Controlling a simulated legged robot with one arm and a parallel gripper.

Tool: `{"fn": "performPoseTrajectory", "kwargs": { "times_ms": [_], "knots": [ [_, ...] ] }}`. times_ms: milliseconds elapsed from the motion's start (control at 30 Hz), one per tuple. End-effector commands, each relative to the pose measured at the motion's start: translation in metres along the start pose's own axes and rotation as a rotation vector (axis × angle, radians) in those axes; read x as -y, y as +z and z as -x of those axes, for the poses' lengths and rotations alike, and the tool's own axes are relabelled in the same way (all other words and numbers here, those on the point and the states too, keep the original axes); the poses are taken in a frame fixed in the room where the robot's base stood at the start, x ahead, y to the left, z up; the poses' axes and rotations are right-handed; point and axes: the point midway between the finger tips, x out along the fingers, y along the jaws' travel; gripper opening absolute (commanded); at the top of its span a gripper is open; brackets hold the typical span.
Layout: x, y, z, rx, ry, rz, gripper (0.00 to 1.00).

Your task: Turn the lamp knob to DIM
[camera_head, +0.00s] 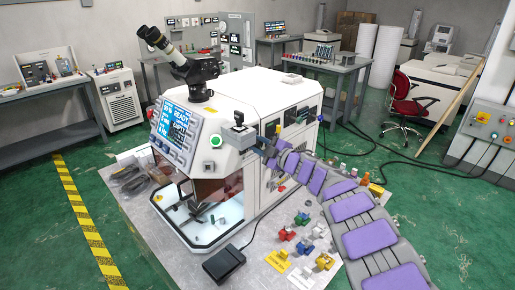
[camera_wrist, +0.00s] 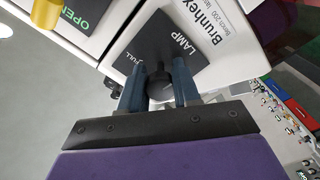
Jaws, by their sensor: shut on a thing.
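The lamp knob (camera_wrist: 160,86) is a small dark round knob in the wrist view. It sits on a black plate (camera_wrist: 158,42) printed LAMP and FULL. My gripper (camera_wrist: 158,84) has its two blue-grey fingers on either side of the knob and is shut on it. The fingers and the gripper body hide part of the knob, and no DIM mark is readable. In the head view, my gripper (camera_head: 254,142) reaches the upper right front corner of the white machine (camera_head: 260,95), where the small knob is hard to make out.
A yellow part (camera_wrist: 46,13) stands near an OPEN label in the wrist view. The machine has a lit screen panel (camera_head: 178,130), a green button (camera_head: 215,141) and a microscope (camera_head: 185,62). Coloured parts (camera_head: 303,219) and a black pedal (camera_head: 224,262) lie on the table.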

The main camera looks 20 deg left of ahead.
Motion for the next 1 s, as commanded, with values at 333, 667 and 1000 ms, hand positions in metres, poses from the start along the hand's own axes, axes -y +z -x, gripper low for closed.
{"fn": "performPoseTrajectory", "kwargs": {
  "times_ms": [333, 667, 1000],
  "knots": [
    [0.0047, 0.0041, 0.0002, 0.007, -0.008, 0.096, 0.01],
    [0.0053, 0.0043, -0.0003, 0.007, -0.009, 0.104, 0.01],
    [0.0043, 0.0034, -0.0013, 0.006, -0.007, 0.103, 0.53]
  ]
}}
